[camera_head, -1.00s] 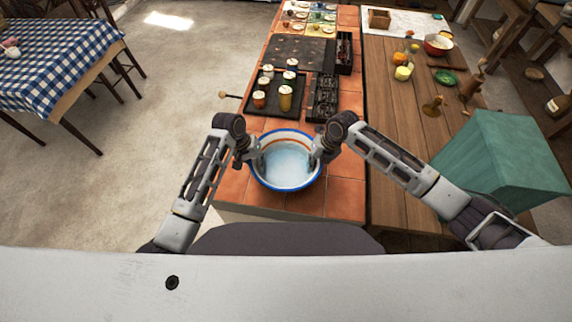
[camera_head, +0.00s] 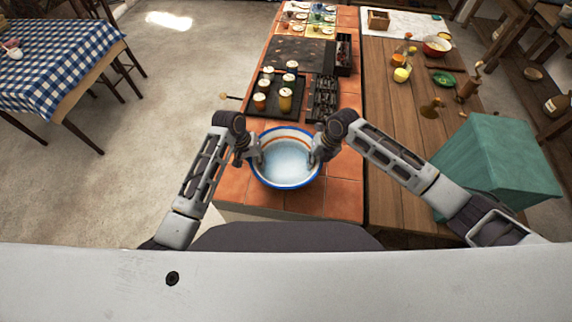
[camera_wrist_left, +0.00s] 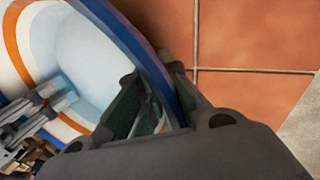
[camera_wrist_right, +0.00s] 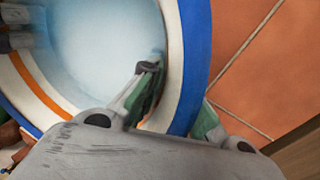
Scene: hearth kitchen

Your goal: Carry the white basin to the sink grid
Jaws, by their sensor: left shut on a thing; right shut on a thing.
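The white basin (camera_head: 287,164) has a blue rim and an orange band. It is over the near end of the tiled counter; I cannot tell whether it touches the tiles. My left gripper (camera_head: 254,157) is shut on its left rim, and my right gripper (camera_head: 318,154) on its right rim. The left wrist view shows the basin (camera_wrist_left: 85,50) with its rim between the fingers (camera_wrist_left: 158,100). The right wrist view shows the basin wall (camera_wrist_right: 172,60) between the other fingers (camera_wrist_right: 178,95). A dark slotted grate (camera_head: 323,98) lies beyond the basin; I cannot tell whether it is the sink grid.
A dark tray (camera_head: 262,83) with several jars stands beyond the basin, beside the grate. A dark panel (camera_head: 297,52) lies farther back. A wooden counter (camera_head: 393,150) adjoins on the right, with a teal box (camera_head: 500,160) beside my right arm. Tiles around the basin are bare.

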